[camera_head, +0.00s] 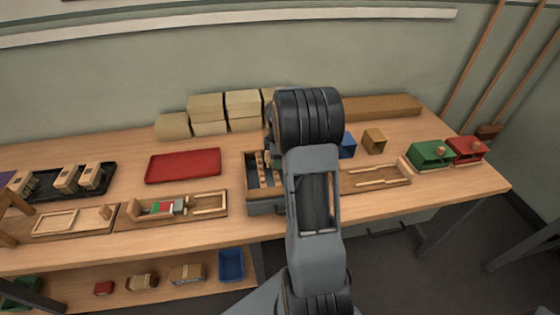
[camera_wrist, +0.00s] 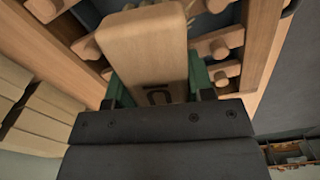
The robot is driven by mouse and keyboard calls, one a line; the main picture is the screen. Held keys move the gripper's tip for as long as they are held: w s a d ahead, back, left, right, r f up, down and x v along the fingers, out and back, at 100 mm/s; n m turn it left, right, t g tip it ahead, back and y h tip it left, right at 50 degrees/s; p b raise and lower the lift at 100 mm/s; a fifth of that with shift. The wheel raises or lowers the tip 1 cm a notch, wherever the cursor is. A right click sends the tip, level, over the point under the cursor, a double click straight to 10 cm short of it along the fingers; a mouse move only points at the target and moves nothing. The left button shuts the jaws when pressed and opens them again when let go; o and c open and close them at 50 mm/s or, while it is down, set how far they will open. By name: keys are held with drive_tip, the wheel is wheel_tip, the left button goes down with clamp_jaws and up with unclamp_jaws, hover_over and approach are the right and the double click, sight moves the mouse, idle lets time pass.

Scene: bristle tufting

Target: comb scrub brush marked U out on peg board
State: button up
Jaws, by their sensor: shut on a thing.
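My gripper (camera_wrist: 160,95) is shut on a pale wooden scrub brush (camera_wrist: 143,45) in the wrist view. A dark mark on the brush's wood looks like a U seen upside down, partly cut off by my gripper's dark body. The brush is over or against the peg board (camera_wrist: 262,45), a wooden frame with several round-ended pegs on both sides of the brush. Whether its bristles touch the pegs is hidden.
A red mat (camera_head: 183,166) lies left of the peg board. A black tray (camera_head: 45,184) with several brushes is at far left. A wooden tray (camera_head: 400,180) is at right, with green (camera_head: 428,154) and red (camera_head: 466,150) boxes beyond.

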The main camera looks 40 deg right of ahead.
drive_tip(key=shift+w+d+f+p, duration=0.15)
drive_tip(key=shift+w+d, duration=0.15)
drive_tip(key=shift+w, duration=0.3)
drive_tip(key=shift+w+d+r+p, duration=0.1)
drive_tip(key=shift+w+d, duration=0.2)
drive_tip(key=shift+w, duration=0.35)
drive_tip(key=shift+w+d+f+p, duration=0.15)
drive_tip(key=shift+w+d, duration=0.15)
drive_tip(key=shift+w, duration=0.3)
drive_tip(key=shift+s, duration=0.1)
drive_tip(key=shift+s+a+f+b, duration=0.15)
drive_tip(key=shift+s+a, duration=0.15)
drive_tip(key=shift+s, duration=0.3)
drive_tip(key=shift+s+a+r+b, duration=0.1)
drive_tip(key=shift+s+a+b, duration=0.1)
drive_tip(key=shift+s+a, duration=0.3)
drive_tip(key=shift+s+a+f+b, duration=0.1)
drive_tip(key=shift+s+a+b, duration=0.05)
drive_tip(key=shift+s, duration=0.55)
drive_tip(key=shift+s+a, duration=0.4)
drive_tip(key=shift+s, duration=0.45)
drive_tip(key=shift+s+a, duration=0.4)
drive_tip(key=shift+s, duration=0.45)
